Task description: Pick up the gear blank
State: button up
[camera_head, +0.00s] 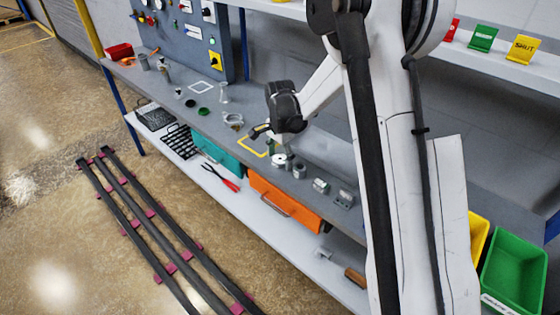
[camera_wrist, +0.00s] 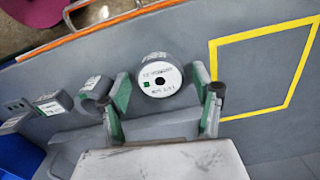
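A round part with a white labelled top and a small green square (camera_wrist: 160,75), apparently the gear blank, stands on the grey bench; its label is too blurred to read. It also shows in the head view (camera_head: 279,161), just below my gripper (camera_head: 271,144). In the wrist view my gripper (camera_wrist: 161,78) is open, with one green-padded finger on each side of the part. A gap shows on both sides, wider on the right. I cannot tell how high the fingertips are above the bench.
A grey cylinder (camera_wrist: 96,90) stands close left of the left finger, with smaller blocks (camera_wrist: 52,102) beyond. A yellow outlined square (camera_wrist: 213,70) marks clear bench on the right. A green bin (camera_head: 515,272) stands at the lower right; an orange case (camera_head: 284,203) lies on the lower shelf.

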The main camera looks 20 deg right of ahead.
jog(key=c, duration=1.3)
jog(key=shift+c, duration=0.2)
